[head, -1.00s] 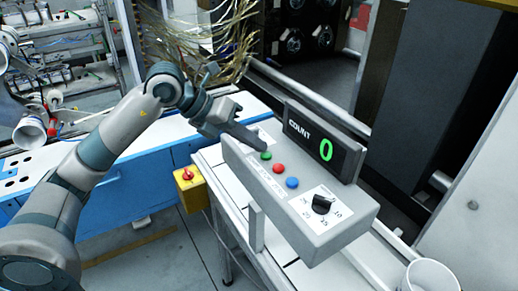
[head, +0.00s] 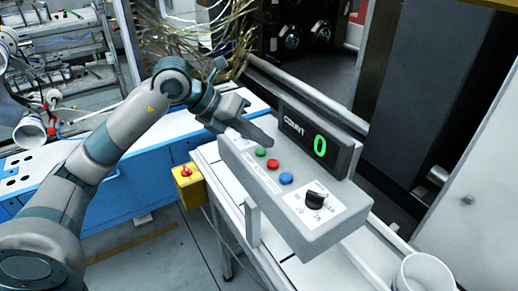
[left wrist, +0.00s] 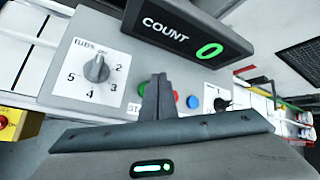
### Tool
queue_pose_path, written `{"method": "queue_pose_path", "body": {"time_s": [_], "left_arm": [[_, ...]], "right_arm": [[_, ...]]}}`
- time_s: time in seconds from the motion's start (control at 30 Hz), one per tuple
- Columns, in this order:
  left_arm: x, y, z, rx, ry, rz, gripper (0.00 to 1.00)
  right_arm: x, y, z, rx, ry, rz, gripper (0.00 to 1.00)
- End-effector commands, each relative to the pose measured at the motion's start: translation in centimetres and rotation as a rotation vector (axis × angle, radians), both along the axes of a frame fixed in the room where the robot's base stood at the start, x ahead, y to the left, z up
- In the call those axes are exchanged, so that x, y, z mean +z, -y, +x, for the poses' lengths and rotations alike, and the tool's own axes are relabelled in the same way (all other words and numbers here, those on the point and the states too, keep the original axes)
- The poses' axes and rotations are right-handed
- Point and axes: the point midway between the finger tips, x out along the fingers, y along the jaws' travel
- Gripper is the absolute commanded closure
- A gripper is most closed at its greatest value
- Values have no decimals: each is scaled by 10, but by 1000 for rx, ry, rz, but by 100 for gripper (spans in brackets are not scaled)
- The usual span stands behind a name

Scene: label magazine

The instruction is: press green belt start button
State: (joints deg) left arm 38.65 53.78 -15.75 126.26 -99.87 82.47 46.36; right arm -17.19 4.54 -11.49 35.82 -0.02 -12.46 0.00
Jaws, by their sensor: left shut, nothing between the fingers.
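The green button (head: 261,152) is at the upper left of a row on the grey control box (head: 310,237), beside a red button (head: 272,163) and a blue button (head: 286,178). My left gripper (head: 266,139) is shut and empty, its fingertips appearing just above the green button in the head view. I cannot tell whether they touch the box. In the left wrist view, the shut fingers (left wrist: 157,97) point at the panel left of the blue button (left wrist: 193,102). My right gripper is not in view.
A COUNT display (head: 318,143) showing 0 rises behind the buttons. A black dial (head: 314,199) is near the box's front end; another dial (left wrist: 97,68) shows in the left wrist view. A yellow box with a red knob (head: 188,184) and a white bin (head: 424,272) are nearby.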

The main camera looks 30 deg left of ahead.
Motion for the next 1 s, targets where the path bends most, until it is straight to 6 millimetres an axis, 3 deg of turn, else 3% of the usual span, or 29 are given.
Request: {"method": "queue_pose_path", "body": {"time_s": [0.5,1.0], "left_arm": [[43,0,0,1,0,1,100],[47,0,0,0,0,0,100]], "right_arm": [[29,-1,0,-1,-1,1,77],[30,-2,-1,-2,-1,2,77]]}}
